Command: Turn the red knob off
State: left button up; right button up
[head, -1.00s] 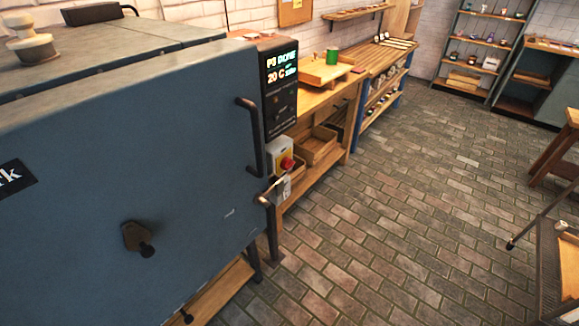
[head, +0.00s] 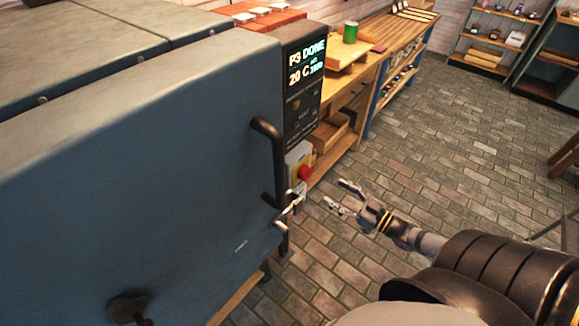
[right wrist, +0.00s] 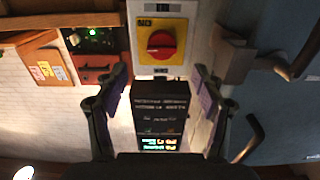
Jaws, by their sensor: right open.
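The red knob (head: 304,172) sits on a yellow plate on a grey switch box (head: 297,156) at the kiln's right side, below the display panel. In the right wrist view the red knob (right wrist: 161,45) is upside down with the box, between and beyond the fingers. My right gripper (head: 338,195) is open and empty, to the right of the knob and slightly lower in the head view, apart from it. Its two fingers also show in the right wrist view (right wrist: 158,88). My left gripper is not in view.
The blue-grey kiln (head: 130,150) fills the left, with a dark door handle (head: 272,160) close to the switch box. The display panel (head: 303,85) reads "P3 DONE" and "20 C". A wooden bench (head: 375,65) with a green cup (head: 350,31) stands behind. The brick floor (head: 450,130) is open.

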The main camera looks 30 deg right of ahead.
aim_at(306, 174)
jog(key=b+x, duration=0.5)
jog(key=x, duration=0.5)
jog(key=shift+a+r+b, duration=0.15)
jog(key=shift+r+b, duration=0.05)
jog(key=shift+b, duration=0.2)
jog(key=shift+s, duration=0.1)
jog(key=shift+c, duration=0.4)
jog(key=c, duration=1)
jog(key=shift+c, duration=0.2)
